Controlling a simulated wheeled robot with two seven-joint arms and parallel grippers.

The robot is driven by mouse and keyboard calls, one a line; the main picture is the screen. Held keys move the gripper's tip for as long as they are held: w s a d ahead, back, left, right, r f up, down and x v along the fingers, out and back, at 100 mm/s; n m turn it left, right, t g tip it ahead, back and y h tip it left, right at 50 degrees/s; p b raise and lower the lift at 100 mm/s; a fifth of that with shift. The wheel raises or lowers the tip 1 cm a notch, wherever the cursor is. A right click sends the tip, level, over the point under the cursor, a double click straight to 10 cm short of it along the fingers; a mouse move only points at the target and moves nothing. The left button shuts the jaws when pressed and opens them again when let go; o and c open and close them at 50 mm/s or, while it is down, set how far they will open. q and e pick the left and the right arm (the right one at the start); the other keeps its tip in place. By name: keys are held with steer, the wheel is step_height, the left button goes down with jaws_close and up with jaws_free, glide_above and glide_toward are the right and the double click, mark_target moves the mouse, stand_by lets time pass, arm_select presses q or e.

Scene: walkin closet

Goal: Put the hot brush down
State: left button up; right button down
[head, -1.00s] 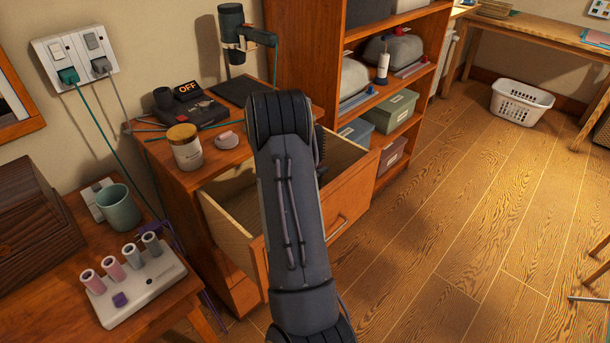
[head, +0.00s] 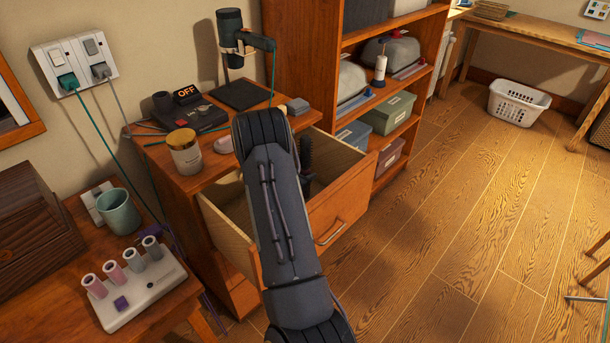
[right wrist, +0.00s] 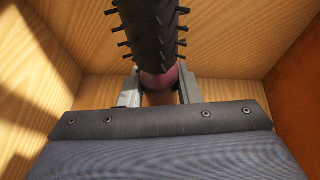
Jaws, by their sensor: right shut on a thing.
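The hot brush has a black bristled barrel that shows just right of my arm in the head view (head: 306,153), over the open drawer (head: 343,210). In the right wrist view the brush (right wrist: 152,30) has a pinkish part below its bristles. My right gripper (right wrist: 160,92) is shut on that part, with a finger on each side. Pale wooden drawer walls and floor surround it in that view. I cannot tell whether the brush touches the drawer floor. In the head view my right arm hides the gripper. My left gripper is not in view.
The dresser top (head: 205,180) holds a jar (head: 185,152), a black device reading OFF (head: 197,114), a dryer on a stand (head: 232,40), a dark mat (head: 240,95) and a small grey block (head: 298,106). A shelf unit (head: 300,60) stands right of the dresser.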

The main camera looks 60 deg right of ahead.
steer(key=c, duration=1.1)
jaws_free()
steer(key=shift+o, duration=0.2)
steer(key=shift+r+p, duration=0.2)
steer(key=shift+p, duration=0.2)
steer(key=b+v, duration=0.1)
steer(key=v, duration=0.6)
steer(key=shift+a, duration=0.25)
